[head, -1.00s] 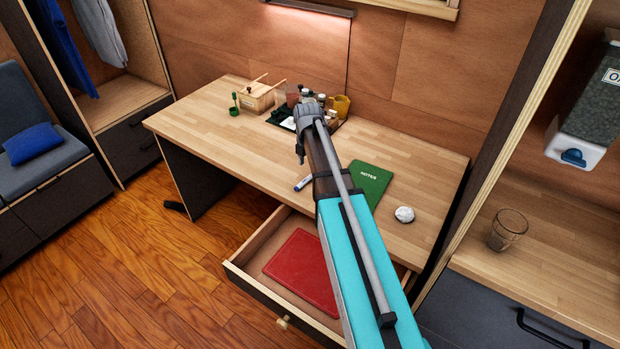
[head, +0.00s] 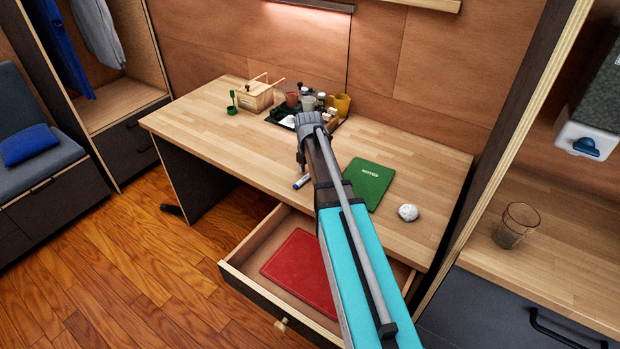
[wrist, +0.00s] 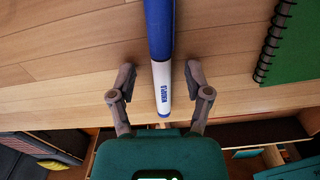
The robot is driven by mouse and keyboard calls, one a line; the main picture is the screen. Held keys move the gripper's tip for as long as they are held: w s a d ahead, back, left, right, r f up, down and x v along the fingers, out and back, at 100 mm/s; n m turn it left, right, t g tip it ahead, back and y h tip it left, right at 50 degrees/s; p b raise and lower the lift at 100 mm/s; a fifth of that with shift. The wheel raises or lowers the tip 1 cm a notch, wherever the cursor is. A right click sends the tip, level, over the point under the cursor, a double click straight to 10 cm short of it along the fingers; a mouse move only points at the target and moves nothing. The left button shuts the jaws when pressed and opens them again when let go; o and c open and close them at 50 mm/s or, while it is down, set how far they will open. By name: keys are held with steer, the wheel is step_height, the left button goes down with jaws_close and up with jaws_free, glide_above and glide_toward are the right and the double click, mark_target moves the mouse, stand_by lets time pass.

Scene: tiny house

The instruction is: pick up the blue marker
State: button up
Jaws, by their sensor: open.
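The blue marker (head: 301,182) lies on the wooden desk, left of the green notebook, partly hidden by my arm in the head view. In the wrist view the marker (wrist: 160,40) has a blue upper part and a white lower part with dark lettering. It runs up and down the picture. My gripper (wrist: 160,73) is open, with one finger on each side of the marker's white part. There is a visible gap on both sides, and neither finger seems to touch it. The height of the fingertips over the desk is hard to tell.
The green notebook (head: 368,185) lies right of the marker, with a white round object (head: 408,212) beyond it. Below, an open drawer (head: 240,272) holds a red folder (head: 300,265). A wooden box (head: 255,97) and several cups stand at the back.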

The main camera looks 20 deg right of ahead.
stand_by(0.5)
jaws_close()
